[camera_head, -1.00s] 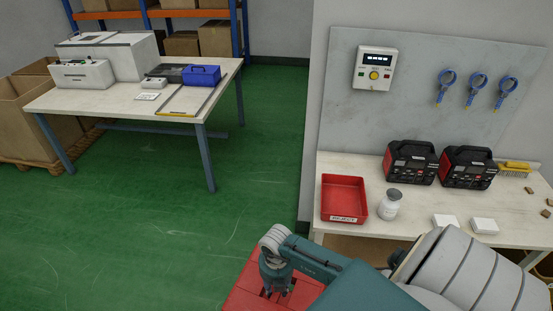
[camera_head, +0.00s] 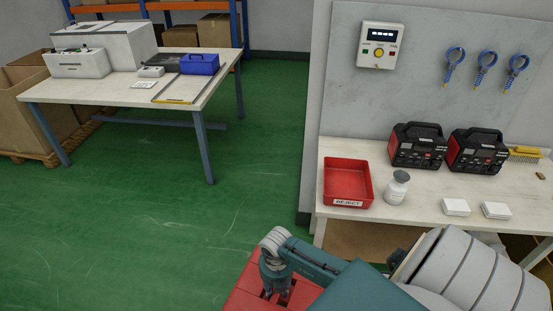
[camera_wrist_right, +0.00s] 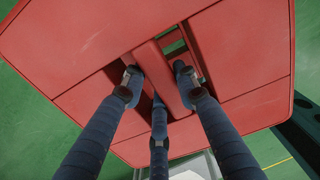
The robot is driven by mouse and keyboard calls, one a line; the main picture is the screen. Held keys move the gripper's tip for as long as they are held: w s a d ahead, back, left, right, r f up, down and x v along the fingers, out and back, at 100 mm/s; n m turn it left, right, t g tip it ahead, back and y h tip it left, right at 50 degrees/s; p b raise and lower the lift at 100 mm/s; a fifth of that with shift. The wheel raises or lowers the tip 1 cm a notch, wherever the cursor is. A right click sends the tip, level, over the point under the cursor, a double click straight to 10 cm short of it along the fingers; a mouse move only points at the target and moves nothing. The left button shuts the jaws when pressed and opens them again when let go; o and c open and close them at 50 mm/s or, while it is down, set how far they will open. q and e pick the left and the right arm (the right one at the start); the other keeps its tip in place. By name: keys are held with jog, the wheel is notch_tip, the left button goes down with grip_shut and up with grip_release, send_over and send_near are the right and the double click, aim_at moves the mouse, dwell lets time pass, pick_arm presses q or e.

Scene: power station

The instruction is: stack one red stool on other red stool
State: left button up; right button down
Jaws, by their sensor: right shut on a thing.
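A red stool (camera_head: 243,297) shows in part at the bottom of the head view, beneath my right gripper (camera_head: 275,288). In the right wrist view, its square red top (camera_wrist_right: 85,45) has slots on both sides of a central bar. My right gripper's dark fingers (camera_wrist_right: 160,88) reach into these slots and are shut on the bar. The stool's legs are mostly hidden. I cannot make out a second red stool in either view. My left gripper is not in view.
A workbench (camera_head: 440,222) at the right holds a red reject tray (camera_head: 347,181), a white bottle (camera_head: 397,187) and two black-red devices (camera_head: 418,146). A table (camera_head: 120,88) stands at the back left. Green floor (camera_head: 130,225) lies open at left and centre.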

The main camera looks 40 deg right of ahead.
jog(key=shift+w+f+b, duration=0.1)
jog(key=shift+f+b, duration=4.9)
jog(key=shift+f, duration=1.45)
jog(key=c, duration=1.3)
grip_release()
jog(key=shift+o, duration=0.2)
jog(key=shift+s+f, duration=0.1)
jog(key=shift+s, duration=0.1)
notch_tip(320, 180, up, 12)
jog(key=shift+w+r, duration=0.1)
